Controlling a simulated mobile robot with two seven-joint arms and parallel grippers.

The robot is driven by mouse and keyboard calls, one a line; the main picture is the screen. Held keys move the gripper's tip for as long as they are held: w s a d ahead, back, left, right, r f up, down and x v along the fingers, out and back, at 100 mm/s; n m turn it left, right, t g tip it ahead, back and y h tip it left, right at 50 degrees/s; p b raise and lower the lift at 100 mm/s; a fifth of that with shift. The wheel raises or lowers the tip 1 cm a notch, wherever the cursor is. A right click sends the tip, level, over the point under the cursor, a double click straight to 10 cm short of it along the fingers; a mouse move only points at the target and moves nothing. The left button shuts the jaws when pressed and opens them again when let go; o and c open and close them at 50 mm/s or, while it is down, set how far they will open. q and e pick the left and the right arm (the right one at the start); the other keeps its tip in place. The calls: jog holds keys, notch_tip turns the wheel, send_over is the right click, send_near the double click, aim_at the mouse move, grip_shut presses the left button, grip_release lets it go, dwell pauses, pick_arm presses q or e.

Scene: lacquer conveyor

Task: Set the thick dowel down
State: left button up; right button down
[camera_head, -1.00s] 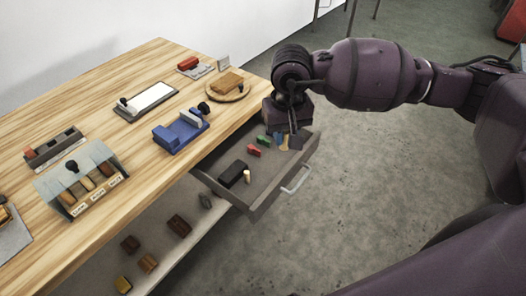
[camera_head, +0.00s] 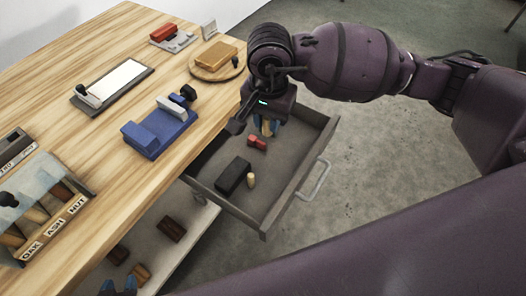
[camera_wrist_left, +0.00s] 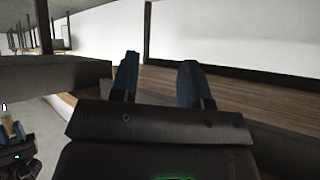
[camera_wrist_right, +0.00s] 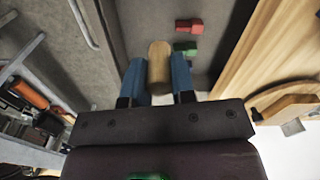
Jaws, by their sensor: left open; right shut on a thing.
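The thick dowel, a tan wooden cylinder, is between the blue fingers of my right gripper (camera_head: 267,127). In the right wrist view the dowel (camera_wrist_right: 159,62) stands out past the fingertips, over the grey drawer floor. In the head view the gripper is at the far end of the open drawer (camera_head: 283,208); I cannot tell whether the dowel touches the drawer floor.
The drawer also holds a red piece (camera_head: 257,142), a black block (camera_head: 233,175), a small pale peg (camera_head: 251,180) and a green piece (camera_wrist_right: 185,47). The wooden tabletop (camera_head: 110,105) borders it, with a blue fixture (camera_head: 160,132) near the edge. Brown blocks lie on the shelf below.

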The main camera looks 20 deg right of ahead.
notch_tip(320, 180, down, 14)
jog(key=shift+f+b, duration=0.25)
jog(key=shift+b, duration=0.95)
jog(key=shift+f, duration=0.15)
jog(key=c, duration=1)
grip_release()
jog(key=shift+o, duration=0.2)
